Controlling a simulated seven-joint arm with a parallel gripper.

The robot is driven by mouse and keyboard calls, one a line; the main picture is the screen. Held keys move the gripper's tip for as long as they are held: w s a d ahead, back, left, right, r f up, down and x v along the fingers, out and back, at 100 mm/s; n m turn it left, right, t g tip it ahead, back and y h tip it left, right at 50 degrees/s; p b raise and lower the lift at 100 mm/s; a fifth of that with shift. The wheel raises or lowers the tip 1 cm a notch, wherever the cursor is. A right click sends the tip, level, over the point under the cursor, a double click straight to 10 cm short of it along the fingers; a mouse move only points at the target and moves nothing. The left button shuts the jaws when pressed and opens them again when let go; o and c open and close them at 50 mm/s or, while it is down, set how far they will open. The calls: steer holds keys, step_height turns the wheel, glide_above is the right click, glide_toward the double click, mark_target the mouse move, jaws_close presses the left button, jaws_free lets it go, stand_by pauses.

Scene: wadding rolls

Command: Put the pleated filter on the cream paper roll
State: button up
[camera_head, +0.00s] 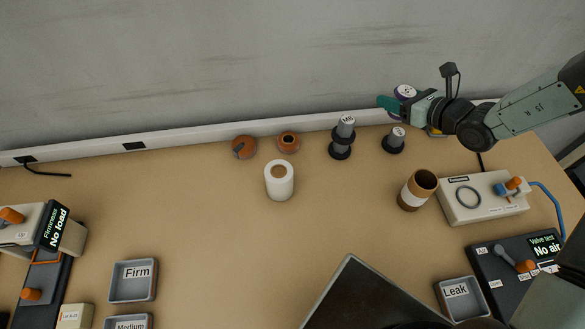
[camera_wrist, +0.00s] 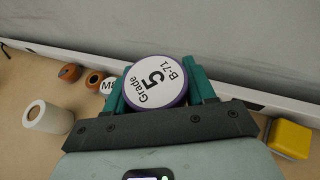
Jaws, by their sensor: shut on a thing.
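My gripper (camera_head: 393,101) is up at the back right, near the wall. Its teal fingers are shut on a round thing with a purple rim and a white top label (camera_wrist: 156,82) reading "Grade 5 B-71". It also shows in the head view (camera_head: 405,91). Its sides are mostly hidden, so I cannot see pleats or tell whether it is the pleated filter. The cream paper roll (camera_head: 279,183) stands upright on the table, left of my gripper and apart from it, with a brown centre on top. It also shows in the wrist view (camera_wrist: 48,118).
Two orange-brown round pieces (camera_head: 243,147) and two black-flanged pieces (camera_head: 341,140) stand along the back. A brown roll with a white band (camera_head: 417,190) stands at right, beside a tester (camera_head: 483,199). Grey trays (camera_head: 133,281) lie in front. A yellow block (camera_wrist: 289,138) is near my gripper.

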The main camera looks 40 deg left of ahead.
steer(key=s+a+r+n+g, duration=0.2)
steer(key=s+a+n+g, duration=0.15)
steer(key=s+a, duration=0.75)
steer(key=n+g, duration=0.4)
steer(key=g, duration=0.1)
glide_above(272, 169)
step_height(272, 169, down, 3)
steer(key=shift+s+r, duration=0.1)
steer(key=shift+a+f, duration=0.1)
steer(key=shift+f, duration=2.3)
steer(key=shift+f, duration=0.1)
steer(key=o, duration=1)
steer(key=shift+o, duration=0.2)
